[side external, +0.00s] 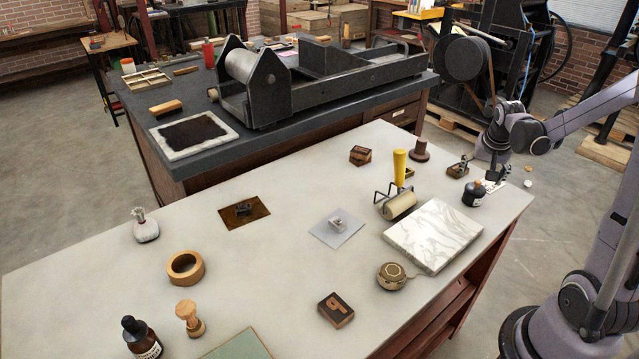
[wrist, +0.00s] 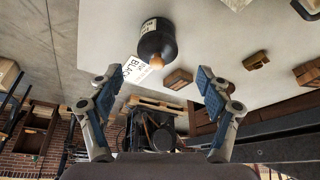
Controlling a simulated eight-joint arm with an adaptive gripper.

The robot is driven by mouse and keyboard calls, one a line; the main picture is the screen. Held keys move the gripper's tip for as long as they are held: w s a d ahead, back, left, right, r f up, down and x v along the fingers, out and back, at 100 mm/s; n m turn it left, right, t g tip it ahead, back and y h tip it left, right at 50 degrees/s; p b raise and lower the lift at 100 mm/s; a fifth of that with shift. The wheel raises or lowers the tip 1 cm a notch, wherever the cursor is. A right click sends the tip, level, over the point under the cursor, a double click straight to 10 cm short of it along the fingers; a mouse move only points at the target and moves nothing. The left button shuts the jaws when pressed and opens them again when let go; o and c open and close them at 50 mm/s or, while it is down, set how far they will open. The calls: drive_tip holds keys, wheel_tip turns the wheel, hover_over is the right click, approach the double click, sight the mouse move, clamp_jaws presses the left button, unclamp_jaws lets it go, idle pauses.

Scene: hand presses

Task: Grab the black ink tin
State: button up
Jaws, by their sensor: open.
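The black ink container (side external: 474,195) is a dark, rounded vessel with a pale label and a tan stopper. It stands on the pale table near its right end. In the wrist view the black ink container (wrist: 156,42) shows above and between my fingertips, stopper toward me. A white card reading BLACK (wrist: 133,70) lies beside it. My gripper (side external: 497,177) hangs just to its right and a little above the table, apart from it. In the wrist view my gripper (wrist: 158,78) has its two blue-padded fingers spread wide with nothing between them.
A marble slab (side external: 433,236) lies left of and in front of the container. The table's right edge is close.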

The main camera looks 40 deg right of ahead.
sight(478, 185)
drive_tip(key=shift+x, duration=4.15)
drive_tip(key=shift+s, duration=0.15)
drive_tip(key=c, duration=1.5)
